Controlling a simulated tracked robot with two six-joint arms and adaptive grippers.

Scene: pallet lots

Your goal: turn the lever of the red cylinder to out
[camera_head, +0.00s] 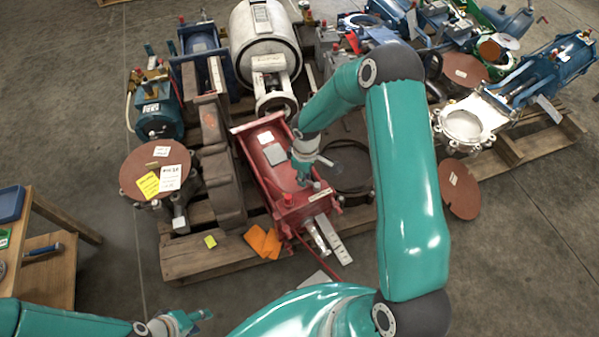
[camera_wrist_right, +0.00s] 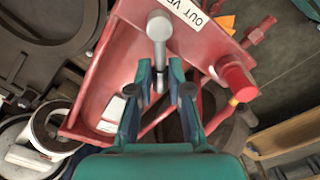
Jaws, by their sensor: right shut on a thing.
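The red cylinder (camera_head: 262,160) lies on the pallet in the middle of the head view, and its red body (camera_wrist_right: 112,75) fills much of the right wrist view. Its lever (camera_wrist_right: 159,25) is a grey rod with a rounded end. A white label (camera_wrist_right: 188,12) beginning "OUT" is on the red end plate beside the lever's end. My right gripper (camera_wrist_right: 160,72) is shut on the lever, with one finger on each side of the rod. My left gripper (camera_head: 188,320) is at the bottom left of the head view, away from the cylinder; its opening is unclear.
A brown rusty part (camera_head: 216,165) stands close on the cylinder's left, and a dark round flange (camera_head: 347,165) lies on its right. Orange cloths (camera_head: 262,241) lie at the pallet's front edge. A wooden bench (camera_head: 50,262) stands at far left. Floor at front right is clear.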

